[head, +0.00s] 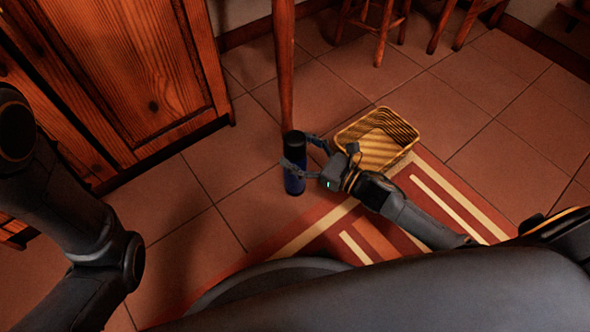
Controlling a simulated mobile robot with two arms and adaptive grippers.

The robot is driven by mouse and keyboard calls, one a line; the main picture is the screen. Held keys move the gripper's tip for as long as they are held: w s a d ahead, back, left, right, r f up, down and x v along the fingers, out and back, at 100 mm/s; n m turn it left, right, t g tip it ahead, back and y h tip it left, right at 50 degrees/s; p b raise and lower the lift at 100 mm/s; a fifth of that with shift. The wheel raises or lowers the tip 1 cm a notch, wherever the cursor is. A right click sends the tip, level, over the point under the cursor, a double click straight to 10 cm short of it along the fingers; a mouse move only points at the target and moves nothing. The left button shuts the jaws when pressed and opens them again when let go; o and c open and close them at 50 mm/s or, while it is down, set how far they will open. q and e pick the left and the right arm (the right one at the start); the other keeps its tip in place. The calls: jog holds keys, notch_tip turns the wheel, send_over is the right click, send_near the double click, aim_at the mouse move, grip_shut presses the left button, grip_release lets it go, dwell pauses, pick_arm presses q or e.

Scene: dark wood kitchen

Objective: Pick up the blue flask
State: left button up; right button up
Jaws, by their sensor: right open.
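The blue flask (295,181) stands upright on the tiled floor, left of the middle of the head view. It is a slim cylinder with a black upper part and a dark blue body. My right gripper (297,154) comes in from the right and is open. Its two fingers reach to either side of the flask, one behind it and one in front. The front finger hides a part of the flask's middle. I cannot tell whether the fingers touch it. My left arm shows at the left edge, but its gripper is outside the view.
A wicker basket (402,128) sits just right of the flask, behind my right forearm. A striped red rug (437,197) lies beneath my arm. A wooden table leg (284,62) rises behind the flask. A wooden cabinet (120,70) stands at the left. Stools stand at the back.

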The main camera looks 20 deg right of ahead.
jog(key=shift+w+a, duration=0.3)
jog(key=shift+w, duration=0.1)
grip_shut()
jog(key=shift+r, duration=0.1)
jog(key=shift+r, duration=0.1)
